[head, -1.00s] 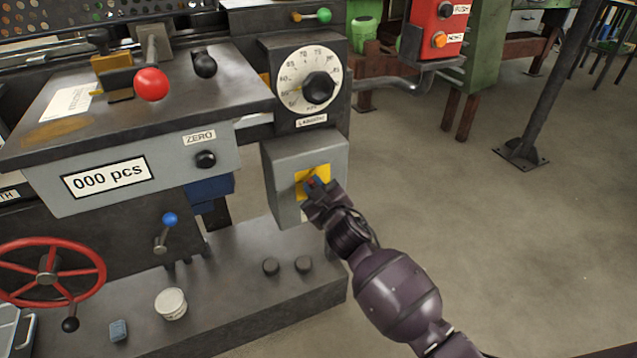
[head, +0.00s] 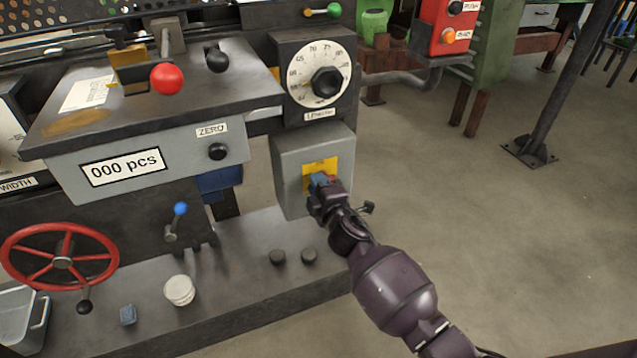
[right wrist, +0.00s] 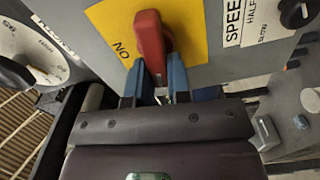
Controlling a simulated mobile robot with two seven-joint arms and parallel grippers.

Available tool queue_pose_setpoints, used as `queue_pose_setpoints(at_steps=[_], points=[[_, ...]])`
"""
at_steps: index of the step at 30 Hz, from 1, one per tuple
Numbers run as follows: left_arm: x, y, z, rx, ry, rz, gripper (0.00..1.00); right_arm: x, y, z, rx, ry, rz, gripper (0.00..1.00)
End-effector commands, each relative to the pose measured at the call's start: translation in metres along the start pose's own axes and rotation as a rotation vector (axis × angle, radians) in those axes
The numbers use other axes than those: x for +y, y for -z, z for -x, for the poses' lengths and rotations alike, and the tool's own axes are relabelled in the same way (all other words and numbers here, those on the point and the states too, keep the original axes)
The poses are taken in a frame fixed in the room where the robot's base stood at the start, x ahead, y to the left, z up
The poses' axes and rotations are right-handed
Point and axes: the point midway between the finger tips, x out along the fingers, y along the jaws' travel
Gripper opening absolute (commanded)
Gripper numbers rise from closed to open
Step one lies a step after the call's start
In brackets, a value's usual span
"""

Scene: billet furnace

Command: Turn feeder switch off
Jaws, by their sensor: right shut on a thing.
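The feeder switch is a red handle on a yellow plate (head: 321,166) on the front of a grey box (head: 291,175). In the right wrist view the red handle (right wrist: 150,38) stands out from the yellow plate (right wrist: 105,25), which bears the letters "NO" as seen from there. My right gripper (head: 322,183) is at the switch. In the right wrist view its blue fingertips (right wrist: 158,80) are on both sides of the handle's lower end, shut on it. The gripper hides most of the handle in the head view. My left gripper is not in view.
Above the box is a round length dial (head: 320,72) with a black knob. To the left are a ZERO knob (head: 218,151), a blue-tipped lever (head: 180,209) and a red handwheel (head: 60,256).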

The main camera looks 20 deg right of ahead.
Motion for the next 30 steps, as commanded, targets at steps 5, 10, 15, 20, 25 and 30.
queue_pose_setpoints(at_steps=[5,10,15,20,25,30], points=[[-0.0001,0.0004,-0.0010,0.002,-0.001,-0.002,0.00,-0.0029,-0.0010,0.0002,-0.001,0.002,0.091,0.00],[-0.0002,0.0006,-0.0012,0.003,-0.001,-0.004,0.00,-0.0038,-0.0010,0.0002,-0.001,0.002,0.144,0.00],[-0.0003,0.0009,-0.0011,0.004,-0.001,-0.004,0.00,-0.0041,-0.0010,0.0001,-0.001,0.001,0.166,0.00],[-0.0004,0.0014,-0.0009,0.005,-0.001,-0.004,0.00,-0.0041,-0.0011,0.0001,-0.001,0.001,0.172,0.00],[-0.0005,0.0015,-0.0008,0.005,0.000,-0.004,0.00,-0.0040,-0.0012,0.0001,-0.001,0.001,0.172,0.00],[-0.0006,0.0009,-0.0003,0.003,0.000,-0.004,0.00,-0.0039,-0.0012,0.0001,-0.001,0.001,0.172,0.33]])
